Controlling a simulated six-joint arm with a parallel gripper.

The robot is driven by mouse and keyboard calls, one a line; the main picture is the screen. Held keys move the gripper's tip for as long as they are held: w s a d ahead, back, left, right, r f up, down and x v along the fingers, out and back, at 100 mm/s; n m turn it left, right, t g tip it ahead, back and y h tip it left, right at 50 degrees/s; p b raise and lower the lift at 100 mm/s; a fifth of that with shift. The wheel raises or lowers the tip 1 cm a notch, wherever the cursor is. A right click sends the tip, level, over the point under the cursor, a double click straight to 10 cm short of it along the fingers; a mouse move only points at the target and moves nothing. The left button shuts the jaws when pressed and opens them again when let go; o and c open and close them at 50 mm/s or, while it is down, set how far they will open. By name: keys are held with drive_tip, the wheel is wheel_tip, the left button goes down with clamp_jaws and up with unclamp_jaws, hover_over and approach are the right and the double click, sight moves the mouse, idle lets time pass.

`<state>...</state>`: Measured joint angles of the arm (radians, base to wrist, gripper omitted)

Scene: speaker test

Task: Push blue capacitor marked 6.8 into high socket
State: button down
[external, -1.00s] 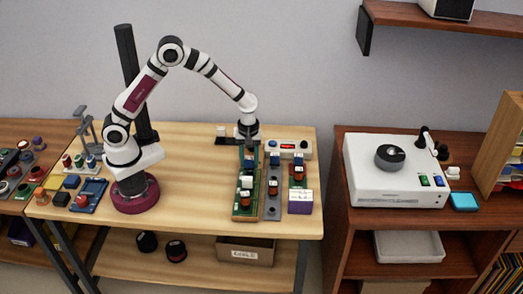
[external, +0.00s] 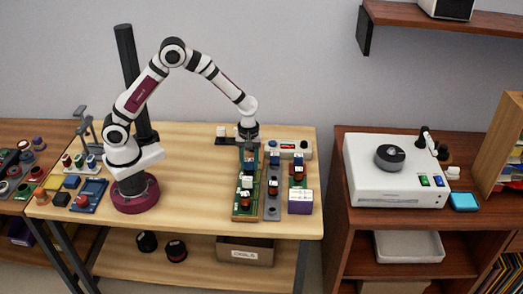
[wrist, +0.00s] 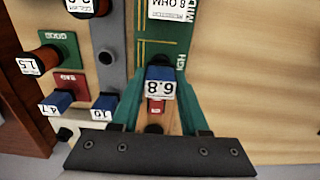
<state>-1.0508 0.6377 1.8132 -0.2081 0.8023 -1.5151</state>
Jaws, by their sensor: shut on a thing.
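The blue capacitor marked 6.8 (wrist: 160,88) is between the teal fingers of my gripper (wrist: 158,78) in the wrist view. My gripper is shut on it, its printed label facing the camera. It is over the near end of the green crossover board (wrist: 150,32), beside the printed word HIGH. In the external view my gripper (external: 248,146) points down at the far end of this board (external: 237,207).
Left of the board in the wrist view is a grey strip (wrist: 111,35) with an empty hole. Bare wood (wrist: 250,60) lies right of the board.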

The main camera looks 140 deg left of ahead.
drive_tip(key=shift+f, duration=0.1)
idle(0.3)
drive_tip(key=shift+f, duration=0.25)
drive_tip(key=shift+f, duration=0.15)
idle(0.5)
drive_tip(key=shift+c, duration=1.7)
unclamp_jaws()
drive_tip(key=shift+r, duration=3.75)
